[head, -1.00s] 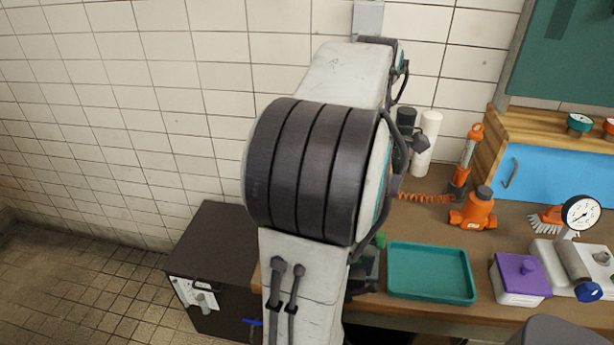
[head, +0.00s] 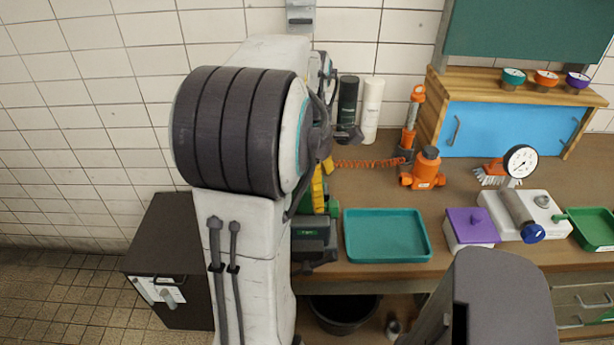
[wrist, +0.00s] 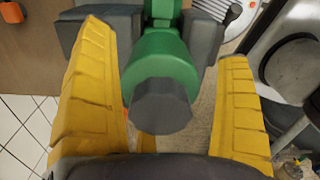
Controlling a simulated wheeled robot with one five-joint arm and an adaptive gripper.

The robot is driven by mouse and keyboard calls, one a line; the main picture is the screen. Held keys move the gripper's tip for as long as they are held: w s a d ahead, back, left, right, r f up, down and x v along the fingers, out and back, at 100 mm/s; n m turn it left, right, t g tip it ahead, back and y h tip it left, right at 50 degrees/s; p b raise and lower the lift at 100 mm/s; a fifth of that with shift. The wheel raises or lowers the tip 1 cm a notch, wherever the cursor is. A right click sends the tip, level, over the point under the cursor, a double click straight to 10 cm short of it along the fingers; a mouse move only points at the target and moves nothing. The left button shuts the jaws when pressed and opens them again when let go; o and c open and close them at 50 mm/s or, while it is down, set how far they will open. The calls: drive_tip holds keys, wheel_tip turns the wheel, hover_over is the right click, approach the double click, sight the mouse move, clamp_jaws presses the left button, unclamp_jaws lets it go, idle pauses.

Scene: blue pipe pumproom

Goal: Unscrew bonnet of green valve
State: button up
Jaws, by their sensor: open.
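The green valve (wrist: 160,58) is in the wrist view, between two grey vise-like jaws (wrist: 205,36). Its dark grey faceted bonnet (wrist: 160,106) faces the wrist camera. My gripper (wrist: 166,46) is open, with one yellow finger on each side of the bonnet and a visible gap on both sides. In the head view my gripper's yellow fingers (head: 319,188) show partly behind my arm. A bit of green (head: 334,207) shows beside them, above the dark vise (head: 313,236) at the bench edge. My arm hides most of the valve there.
A teal tray (head: 388,258) lies just right of the vise. A purple-lidded box (head: 472,228) and gauge (head: 521,161) stand further right. A dark cabinet (head: 165,225) is left.

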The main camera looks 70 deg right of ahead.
drive_tip(key=shift+f, duration=0.15)
drive_tip(key=c, duration=1.4)
drive_tip(key=n, duration=0.3)
drive_tip(key=shift+p, duration=0.35)
drive_tip(key=n, duration=0.4)
drive_tip(key=o, duration=1.1)
drive_tip(key=shift+c, duration=0.2)
drive_tip(key=shift+p, duration=0.3)
